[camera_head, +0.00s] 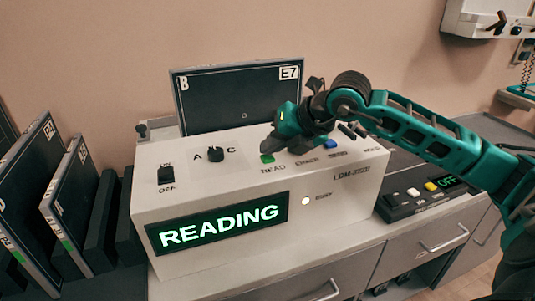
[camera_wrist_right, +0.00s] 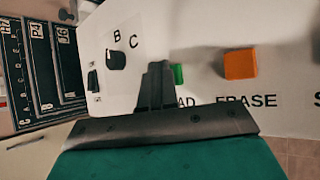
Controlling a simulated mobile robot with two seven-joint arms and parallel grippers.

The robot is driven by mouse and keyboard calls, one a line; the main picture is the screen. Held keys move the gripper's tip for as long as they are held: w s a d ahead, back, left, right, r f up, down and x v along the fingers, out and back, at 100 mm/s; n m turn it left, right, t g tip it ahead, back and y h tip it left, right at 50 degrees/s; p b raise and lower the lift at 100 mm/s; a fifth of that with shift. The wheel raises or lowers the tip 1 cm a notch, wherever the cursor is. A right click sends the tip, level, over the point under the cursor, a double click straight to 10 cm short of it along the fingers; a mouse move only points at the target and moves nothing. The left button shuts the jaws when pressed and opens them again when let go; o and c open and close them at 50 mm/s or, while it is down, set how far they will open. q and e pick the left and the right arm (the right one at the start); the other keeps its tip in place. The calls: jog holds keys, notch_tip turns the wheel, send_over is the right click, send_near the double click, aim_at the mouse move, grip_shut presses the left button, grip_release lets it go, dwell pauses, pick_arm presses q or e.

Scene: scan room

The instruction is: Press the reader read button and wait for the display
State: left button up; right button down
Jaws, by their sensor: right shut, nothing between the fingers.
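The white reader (camera_head: 350,205) stands on the counter, and its front display (camera_head: 220,226) shows READING in bright green letters. The round BUSY light (camera_head: 306,201) is lit. The green READ button (camera_head: 267,159) is on the reader's top. My right gripper (camera_head: 268,147) is shut and empty, its tips right at the READ button; I cannot tell whether they touch it. In the right wrist view the shut fingers (camera_wrist_right: 155,84) partly cover the green button (camera_wrist_right: 178,74). My left gripper is not in view.
An orange ERASE button (camera_wrist_right: 240,63) and a blue button (camera_head: 336,143) sit near the READ button. A selector knob (camera_head: 215,154) and an ON/OFF switch (camera_head: 166,175) are to the left. A dark plate marked E7 (camera_head: 215,103) stands behind. A small black box (camera_head: 408,203) showing OFF lies right.

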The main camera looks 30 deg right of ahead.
aim_at(272, 158)
jog(key=shift+r+p, duration=0.4)
jog(key=shift+r, duration=0.45)
jog(key=shift+r, duration=0.3)
notch_tip(272, 158, up, 4)
jog(key=p, duration=0.3)
jog(key=shift+r, duration=0.2)
dwell(0.3)
